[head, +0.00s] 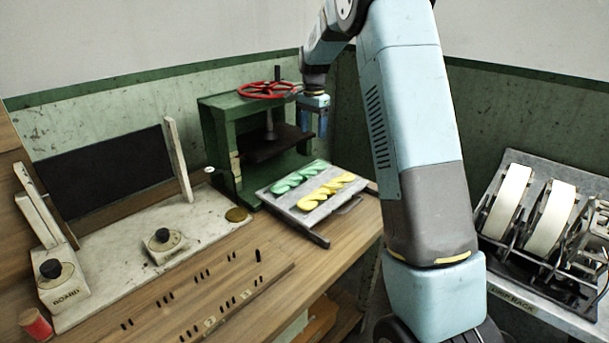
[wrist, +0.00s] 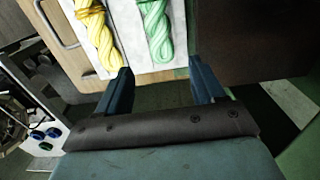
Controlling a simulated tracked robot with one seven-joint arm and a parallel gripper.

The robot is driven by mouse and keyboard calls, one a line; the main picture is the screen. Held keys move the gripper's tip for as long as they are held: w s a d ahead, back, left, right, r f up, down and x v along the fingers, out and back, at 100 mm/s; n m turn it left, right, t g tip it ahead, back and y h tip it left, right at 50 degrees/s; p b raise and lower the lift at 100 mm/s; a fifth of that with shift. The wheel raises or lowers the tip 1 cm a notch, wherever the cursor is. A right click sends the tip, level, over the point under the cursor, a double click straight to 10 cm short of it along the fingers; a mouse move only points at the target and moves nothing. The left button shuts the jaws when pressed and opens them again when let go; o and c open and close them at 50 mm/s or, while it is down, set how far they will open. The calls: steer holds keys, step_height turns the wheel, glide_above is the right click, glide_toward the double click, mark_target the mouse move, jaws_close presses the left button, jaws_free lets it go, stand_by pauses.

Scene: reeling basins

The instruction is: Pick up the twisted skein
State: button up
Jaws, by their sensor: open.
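A green twisted skein (head: 300,177) and a yellow twisted skein (head: 326,191) lie side by side on a pale flat board (head: 285,206) at the bench's far right. In the wrist view the yellow skein (wrist: 100,38) is at upper left and the green skein (wrist: 156,30) at top centre. My gripper (head: 316,121) is above and behind the board, beside the green press. Its jaws are open and empty; in the wrist view my gripper (wrist: 160,72) has its two fingers spread, with the green skein beyond the gap between them. The skeins' far ends are cut off there.
A green press (head: 222,150) with a red handwheel (head: 268,90) stands left of the board. A white slab (head: 110,265) with knobs and a dark panel (head: 110,172) fills the left. A rack with white reels (head: 549,218) stands at right. A red spool (head: 36,323) sits front left.

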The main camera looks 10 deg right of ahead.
glide_above(313, 166)
steer(key=f, duration=0.8)
steer(key=shift+w+f, duration=0.25)
steer(key=shift+s+f, duration=0.15)
steer(key=shift+f, duration=1.2)
steer(key=shift+s+f, duration=0.1)
steer(key=shift+f, duration=1.2)
steer(key=shift+c, duration=0.5)
steer(key=c, duration=0.7)
